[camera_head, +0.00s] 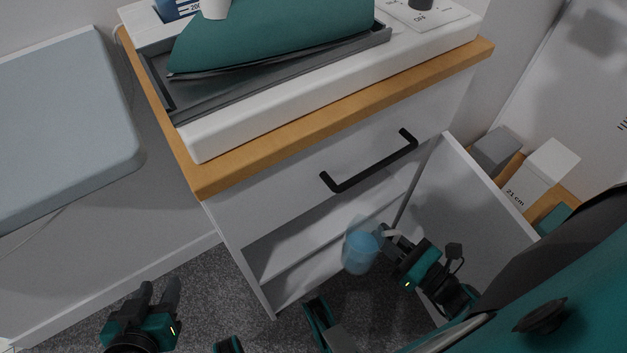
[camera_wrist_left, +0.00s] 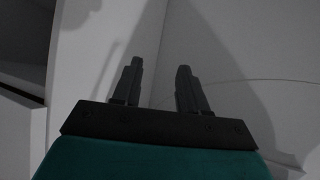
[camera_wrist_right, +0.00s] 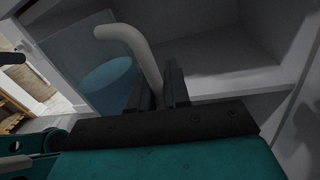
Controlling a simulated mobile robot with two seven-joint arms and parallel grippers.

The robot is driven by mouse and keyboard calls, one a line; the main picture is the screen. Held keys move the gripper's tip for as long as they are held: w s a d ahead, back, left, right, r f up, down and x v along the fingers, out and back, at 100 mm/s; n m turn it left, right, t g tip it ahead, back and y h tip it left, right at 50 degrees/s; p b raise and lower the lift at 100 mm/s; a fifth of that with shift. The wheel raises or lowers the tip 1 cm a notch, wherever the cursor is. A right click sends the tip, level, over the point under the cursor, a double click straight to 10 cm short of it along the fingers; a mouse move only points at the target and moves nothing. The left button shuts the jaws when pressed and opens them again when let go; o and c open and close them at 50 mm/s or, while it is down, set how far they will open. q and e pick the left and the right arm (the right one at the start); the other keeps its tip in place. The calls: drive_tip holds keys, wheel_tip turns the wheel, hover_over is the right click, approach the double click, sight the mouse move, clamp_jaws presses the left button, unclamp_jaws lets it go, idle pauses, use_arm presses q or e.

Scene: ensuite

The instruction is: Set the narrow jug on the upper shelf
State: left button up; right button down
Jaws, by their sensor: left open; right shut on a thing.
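The jug is translucent blue (camera_head: 359,253) with a pale handle; it hangs in front of the cabinet opening in the head view. My right gripper (camera_head: 387,235) is shut on the handle, to the right of the jug's body. In the right wrist view the pale curved handle (camera_wrist_right: 128,38) rises from between the fingers, with the blue body (camera_wrist_right: 108,82) behind. A pale shelf (camera_wrist_right: 218,84) shows inside the open cabinet there. My left gripper (camera_head: 157,291) is open and empty above the carpet, left of the cabinet.
The cabinet has a wooden top (camera_head: 252,168) and a black-handled front (camera_head: 372,164). Its open door (camera_head: 478,190) stands to the right of my right gripper. A teal iron (camera_head: 270,45) rests on a white station on top. Boxes (camera_head: 541,170) stand beyond the door.

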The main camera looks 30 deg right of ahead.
drive_tip(key=d+f+b+x, duration=0.1)
drive_tip(key=x, duration=0.5)
drive_tip(key=d+f+b+x, duration=0.1)
drive_tip(key=x, duration=0.5)
drive_tip(key=w+d+f+b+x, duration=0.1)
drive_tip(key=b+x, duration=0.1)
drive_tip(key=x, duration=0.4)
drive_tip(key=shift+w, duration=0.3)
drive_tip(key=shift+f, duration=0.1)
drive_tip(key=shift+f+b, duration=0.35)
wheel_tip(320, 180, down, 3)
drive_tip(key=shift+r+b, duration=0.2)
drive_tip(key=shift+b, duration=0.65)
drive_tip(key=shift+w+f, duration=0.1)
drive_tip(key=shift+f, duration=0.15)
drive_tip(key=shift+w, duration=0.1)
use_arm(q)
drive_tip(key=d+f, duration=0.1)
drive_tip(key=w+f, duration=0.1)
drive_tip(key=f, duration=0.1)
drive_tip(key=shift+d+h, duration=0.4)
